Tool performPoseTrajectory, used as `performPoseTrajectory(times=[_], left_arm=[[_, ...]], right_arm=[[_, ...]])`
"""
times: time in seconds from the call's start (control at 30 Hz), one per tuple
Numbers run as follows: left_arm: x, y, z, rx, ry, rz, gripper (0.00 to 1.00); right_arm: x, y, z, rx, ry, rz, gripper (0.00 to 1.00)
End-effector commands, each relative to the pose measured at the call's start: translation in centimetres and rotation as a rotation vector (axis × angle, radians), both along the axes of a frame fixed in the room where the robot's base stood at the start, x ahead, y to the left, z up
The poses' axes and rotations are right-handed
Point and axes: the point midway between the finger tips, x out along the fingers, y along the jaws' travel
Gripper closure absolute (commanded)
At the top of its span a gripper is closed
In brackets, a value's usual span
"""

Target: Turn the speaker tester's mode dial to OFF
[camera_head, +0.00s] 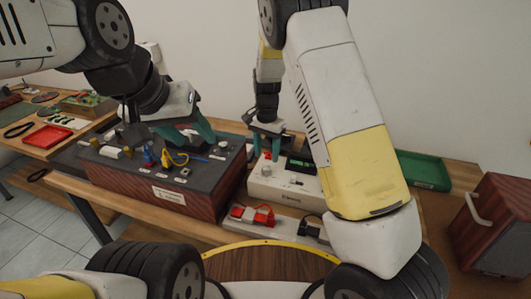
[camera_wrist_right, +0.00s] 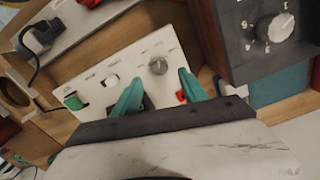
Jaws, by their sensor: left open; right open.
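The speaker tester appears to be the off-white box (camera_head: 282,196) in the middle of the bench. The dial's markings are too small to read. My right gripper (camera_head: 268,148) is open over the panel's far part. Its teal fingers (camera_wrist_right: 160,92) are apart below the dial in the wrist view, with nothing visible between them. My left gripper (camera_head: 185,138) is open above the dark box, empty.
The dark wood-sided box (camera_head: 215,180) with plugs and knobs on top stands left of the tester; its white numbered dial (camera_wrist_right: 275,27) shows close by. A power strip (camera_head: 280,224) with red plugs lies in front.

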Motion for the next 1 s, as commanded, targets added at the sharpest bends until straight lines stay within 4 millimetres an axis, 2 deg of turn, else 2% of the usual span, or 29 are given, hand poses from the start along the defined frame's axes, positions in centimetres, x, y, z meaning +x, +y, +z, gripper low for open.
performPoseTrajectory(times=[0.1, 0.3, 0.47, 0.7, 0.77, 0.97, 1.0], left_arm=[[0.0, 0.0, 0.0, 0.000, 0.000, 0.000, 0.49], [0.0, 0.0, 0.0, 0.000, 0.000, 0.000, 0.49], [0.0, 0.0, 0.0, 0.000, 0.000, 0.000, 0.49], [0.0, 0.0, 0.0, 0.000, 0.000, 0.000, 0.49], [0.0, 0.0, 0.0, 0.000, 0.000, 0.000, 0.49], [0.0, 0.0, 0.0, 0.000, 0.000, 0.000, 0.49], [0.0, 0.0, 0.0, 0.000, 0.000, 0.000, 0.49]], right_arm=[[-0.1, -0.1, -2.2, -0.002, 0.005, -0.001, 0.49], [-0.1, 0.0, -4.9, 0.000, 0.002, 0.000, 0.49], [-0.1, 0.0, -5.8, 0.000, 0.001, 0.000, 0.49], [-0.1, 0.0, -5.9, 0.001, 0.001, 0.001, 0.49], [-0.1, 0.0, -5.9, 0.001, 0.001, 0.001, 0.59], [-0.1, 0.0, -5.9, 0.001, 0.000, 0.001, 0.99], [-0.1, 0.0, -5.9, 0.001, 0.000, 0.001, 1.00]])
